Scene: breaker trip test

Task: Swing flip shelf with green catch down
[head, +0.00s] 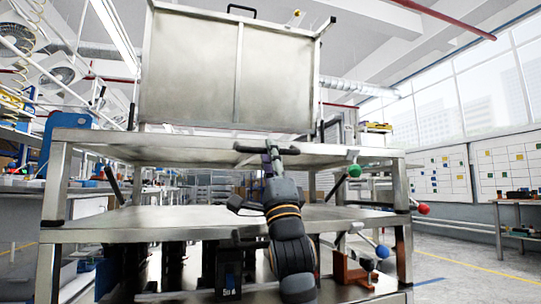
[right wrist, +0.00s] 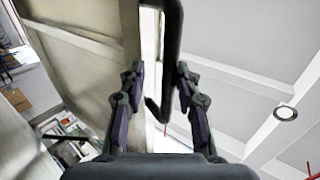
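A grey flip panel (head: 228,70) stands upright at the top of a metal rack, with a black handle (head: 241,9) on its upper edge. A green ball (head: 354,170) sits on a lever at the right, just below the rack's upper shelf (head: 180,142); I cannot tell which shelf it belongs to. My left gripper is not in view.
A lower shelf (head: 170,220) is flat and bare. A red ball (head: 423,209) and a blue ball (head: 382,251) stick out at the rack's right. Dark devices (head: 228,272) stand beneath the lower shelf. Open floor (head: 470,275) lies to the right.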

